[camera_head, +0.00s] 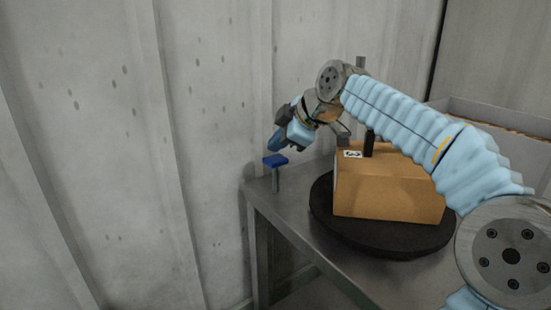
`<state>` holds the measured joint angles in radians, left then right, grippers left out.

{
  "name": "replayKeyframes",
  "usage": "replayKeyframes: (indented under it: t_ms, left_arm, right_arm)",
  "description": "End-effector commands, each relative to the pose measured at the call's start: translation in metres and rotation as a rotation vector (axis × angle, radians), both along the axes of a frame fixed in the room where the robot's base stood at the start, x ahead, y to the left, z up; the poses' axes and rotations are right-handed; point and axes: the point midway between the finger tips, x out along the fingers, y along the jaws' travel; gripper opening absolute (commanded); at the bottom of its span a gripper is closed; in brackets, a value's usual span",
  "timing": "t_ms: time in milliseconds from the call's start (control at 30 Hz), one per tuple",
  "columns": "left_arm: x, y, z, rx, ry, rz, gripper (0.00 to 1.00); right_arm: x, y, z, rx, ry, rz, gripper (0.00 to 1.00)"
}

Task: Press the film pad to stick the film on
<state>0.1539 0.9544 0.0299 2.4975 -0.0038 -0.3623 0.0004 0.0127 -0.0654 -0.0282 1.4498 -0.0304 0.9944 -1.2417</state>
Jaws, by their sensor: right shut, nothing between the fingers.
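A small blue pad (275,160) sits on top of a short grey post at the far left corner of the metal table; it looks like the film pad. My right gripper (275,148) reaches in from the right and points down and left, just above the pad. It is shut and empty. I cannot tell whether its tips touch the pad. A brown cardboard box (388,190) with a small white label (353,154) stands on a round black turntable (380,240). No film can be made out. My left gripper is not in view.
The grey metal table (290,207) ends at its left edge, close to the pad's post. A corrugated grey wall (90,130) stands behind and to the left. A dark upright piece (368,143) shows at the box top. A grey-walled container (495,117) stands at the right back.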

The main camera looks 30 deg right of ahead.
Motion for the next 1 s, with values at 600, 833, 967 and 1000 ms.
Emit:
replayKeyframes:
  t_ms: [600, 833, 967, 1000]
  left_arm:
    - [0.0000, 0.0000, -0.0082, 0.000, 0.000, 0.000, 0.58]
    - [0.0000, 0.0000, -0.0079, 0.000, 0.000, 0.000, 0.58]
    - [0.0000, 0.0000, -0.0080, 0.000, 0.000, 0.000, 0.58]
    - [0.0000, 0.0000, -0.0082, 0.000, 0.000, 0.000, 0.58]
  right_arm:
    - [-0.0001, 0.0000, -0.0085, 0.000, 0.000, 0.000, 0.00]
    - [-0.0002, 0.0000, -0.0082, 0.000, 0.000, 0.000, 0.00]
    - [-0.0002, 0.0000, -0.0082, 0.000, 0.000, 0.000, 0.00]
    - [-0.0001, 0.0000, -0.0085, 0.000, 0.000, 0.000, 0.00]
